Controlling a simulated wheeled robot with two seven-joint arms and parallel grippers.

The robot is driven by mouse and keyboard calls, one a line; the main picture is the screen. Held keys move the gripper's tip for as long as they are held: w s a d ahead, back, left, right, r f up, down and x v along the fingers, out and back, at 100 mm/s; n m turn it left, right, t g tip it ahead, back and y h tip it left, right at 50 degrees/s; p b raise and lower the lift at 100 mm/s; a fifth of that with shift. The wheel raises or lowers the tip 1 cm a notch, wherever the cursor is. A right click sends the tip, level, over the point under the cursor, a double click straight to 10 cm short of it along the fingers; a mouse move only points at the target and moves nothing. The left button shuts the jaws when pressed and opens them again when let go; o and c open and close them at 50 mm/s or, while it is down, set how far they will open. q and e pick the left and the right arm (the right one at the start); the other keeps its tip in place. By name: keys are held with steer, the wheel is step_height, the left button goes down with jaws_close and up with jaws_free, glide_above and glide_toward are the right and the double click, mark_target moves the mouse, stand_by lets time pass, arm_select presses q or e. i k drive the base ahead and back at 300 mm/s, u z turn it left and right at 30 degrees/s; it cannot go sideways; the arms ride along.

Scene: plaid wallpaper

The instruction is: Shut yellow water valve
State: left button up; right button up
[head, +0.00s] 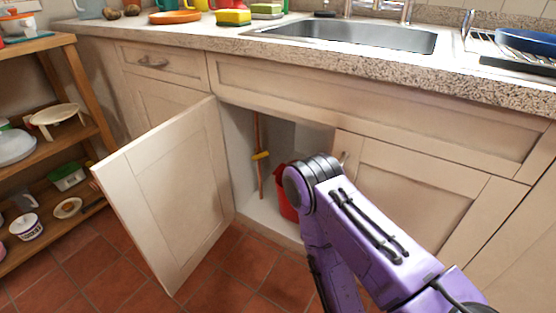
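The yellow water valve (261,155) is a small yellow handle on a thin reddish-brown upright pipe (257,132) inside the open cabinet under the sink. The handle lies roughly crosswise to the pipe. The left cabinet door (175,195) stands swung open to the left. A purple arm of mine comes in from the lower right, and its black joint is in front of the cabinet's right part, to the right of the valve. Neither gripper shows in the head view, so I cannot see what they hold.
A red bucket-like container (288,196) stands in the cabinet, partly hidden by my arm. The right cabinet door (415,195) is shut. A wooden shelf (62,150) with dishes stands at the left. The counter with the sink (350,36) is above. The tiled floor (235,270) before the opening is clear.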

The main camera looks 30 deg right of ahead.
mark_target(258, 156)
steer(key=z, duration=2.25)
steer(key=k, duration=1.3)
steer(key=u, duration=1.3)
steer(key=i, duration=1.65)
